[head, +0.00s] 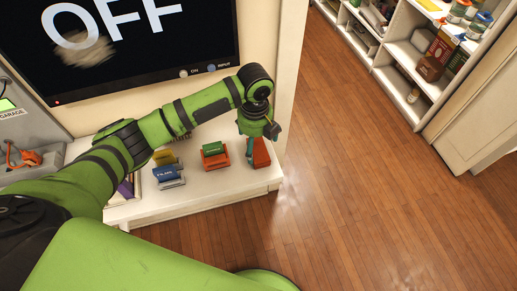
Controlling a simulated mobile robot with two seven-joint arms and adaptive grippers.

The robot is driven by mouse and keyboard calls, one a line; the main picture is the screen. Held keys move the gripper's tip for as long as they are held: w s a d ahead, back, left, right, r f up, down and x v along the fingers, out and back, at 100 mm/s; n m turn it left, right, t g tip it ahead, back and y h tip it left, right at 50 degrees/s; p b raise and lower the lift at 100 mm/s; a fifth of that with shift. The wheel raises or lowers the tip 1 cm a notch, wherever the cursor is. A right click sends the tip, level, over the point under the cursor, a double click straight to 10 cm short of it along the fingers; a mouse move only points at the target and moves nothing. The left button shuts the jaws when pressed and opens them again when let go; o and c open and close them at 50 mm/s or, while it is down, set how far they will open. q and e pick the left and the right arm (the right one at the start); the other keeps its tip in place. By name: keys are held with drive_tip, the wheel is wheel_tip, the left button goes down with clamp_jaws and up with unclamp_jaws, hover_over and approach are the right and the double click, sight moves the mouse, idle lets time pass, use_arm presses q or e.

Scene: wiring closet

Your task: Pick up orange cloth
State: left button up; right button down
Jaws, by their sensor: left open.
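My right gripper is out of view.
Left of it on the shelf stand a green block in a red holder (215,158), a blue one (169,178) and a yellow one (164,158). The smudged screen (150,45) is behind. An orange item (22,157) lies far left. Wooden floor (370,190) is clear.

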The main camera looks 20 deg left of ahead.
sight(255, 150)
use_arm(q)
wheel_tip(255, 150, down, 4)
drive_tip(key=shift+w+a+r+p, duration=0.1)
drive_tip(key=shift+a+r+p, duration=0.05)
drive_tip(key=shift+p, duration=0.5)
drive_tip(key=shift+f, duration=0.45)
drive_tip(key=c, duration=1)
drive_tip(key=shift+c, duration=0.2)
drive_tip(key=shift+r, duration=0.1)
drive_tip(key=shift+w+r+b, duration=0.1)
drive_tip(key=shift+r+b, duration=0.25)
drive_tip(key=shift+r, duration=0.25)
wheel_tip(255, 150, up, 3)
drive_tip(key=shift+f+b, duration=0.1)
drive_tip(key=shift+b, duration=0.45)
drive_tip(key=s+d+r+b, duration=0.1)
drive_tip(key=s+d+r, duration=0.1)
drive_tip(key=d, duration=0.3)
drive_tip(key=s+d+r+b, duration=0.1)
drive_tip(key=s+d+r, duration=0.2)
drive_tip(key=d+r, duration=0.2)
drive_tip(key=shift+d+b, duration=0.3)
drive_tip(key=shift+b, duration=0.05)
